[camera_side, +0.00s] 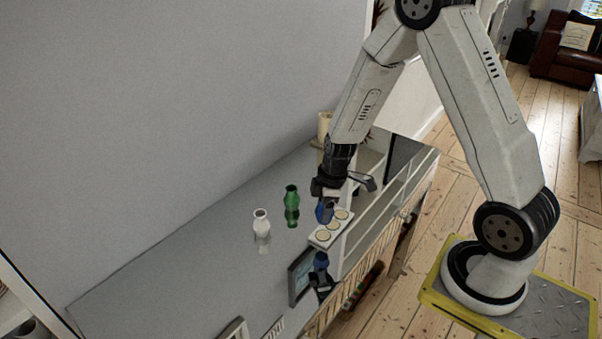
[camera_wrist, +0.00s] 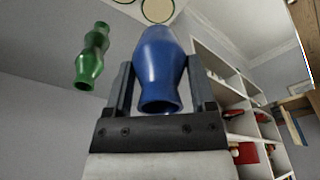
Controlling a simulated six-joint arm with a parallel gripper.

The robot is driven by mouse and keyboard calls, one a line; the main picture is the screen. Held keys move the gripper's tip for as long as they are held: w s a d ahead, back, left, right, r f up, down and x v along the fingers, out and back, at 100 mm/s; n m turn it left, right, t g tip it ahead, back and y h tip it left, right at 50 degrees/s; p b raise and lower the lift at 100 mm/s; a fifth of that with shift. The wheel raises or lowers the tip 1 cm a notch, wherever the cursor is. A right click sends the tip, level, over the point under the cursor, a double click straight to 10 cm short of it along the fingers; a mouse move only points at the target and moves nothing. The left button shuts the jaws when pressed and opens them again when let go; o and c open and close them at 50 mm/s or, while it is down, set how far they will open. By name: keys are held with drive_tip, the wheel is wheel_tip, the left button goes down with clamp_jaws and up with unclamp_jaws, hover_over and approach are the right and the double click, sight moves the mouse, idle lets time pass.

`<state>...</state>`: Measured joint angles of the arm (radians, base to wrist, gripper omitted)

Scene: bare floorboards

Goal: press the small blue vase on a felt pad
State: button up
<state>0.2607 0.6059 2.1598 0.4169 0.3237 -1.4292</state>
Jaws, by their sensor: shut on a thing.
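My gripper (camera_side: 327,196) is shut on the small blue vase (camera_side: 323,213), which hangs below it roughly upright. In the wrist view the blue vase (camera_wrist: 158,70) sits between the two fingers (camera_wrist: 160,88), its open mouth toward the camera. A white strip with several round cream pads (camera_side: 331,226) lies just below and beside the vase. Two pads (camera_wrist: 157,9) show at the top of the wrist view, one partly behind the vase's far end. The vase appears raised above the strip; I cannot tell the exact gap.
A green vase (camera_side: 291,203) and a white vase (camera_side: 261,226) stand left of the strip on the glossy grey top (camera_side: 200,275). A dark picture frame (camera_side: 300,276) stands near the front edge. A blue patch below the strip looks like a reflection.

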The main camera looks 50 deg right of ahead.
drive_tip(key=shift+f, duration=2.35)
drive_tip(key=o, duration=0.7)
drive_tip(key=c, duration=0.7)
drive_tip(key=shift+c, duration=0.2)
drive_tip(key=shift+f, duration=0.65)
clamp_jaws()
drive_tip(key=shift+r, duration=0.1)
drive_tip(key=shift+r, duration=3.45)
